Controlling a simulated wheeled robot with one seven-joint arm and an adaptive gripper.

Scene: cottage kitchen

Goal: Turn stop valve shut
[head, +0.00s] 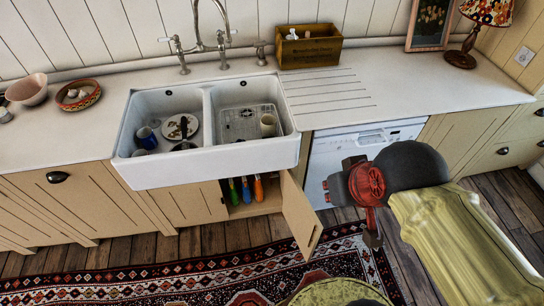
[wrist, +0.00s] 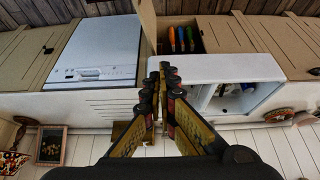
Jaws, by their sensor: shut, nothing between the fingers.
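I cannot make out a stop valve in either view. The cupboard under the sink (head: 262,208) stands open, and its door (head: 301,213) is swung out to the right. Most of the cupboard's inside is hidden by the sink front and shadow. In the wrist view the open cupboard (wrist: 205,40) is at the top and its door (wrist: 148,27) sticks out. My gripper (head: 373,240) is in front of the dishwasher, to the right of the door and outside the cupboard. In the wrist view my gripper (wrist: 163,68) is shut and empty.
Several coloured bottles (head: 246,189) stand in the cupboard. Above it is a white double sink (head: 205,165) with dishes. A white dishwasher (head: 335,150) stands to the right. A patterned rug (head: 200,280) lies on the wooden floor. The open door stands between my gripper and the opening.

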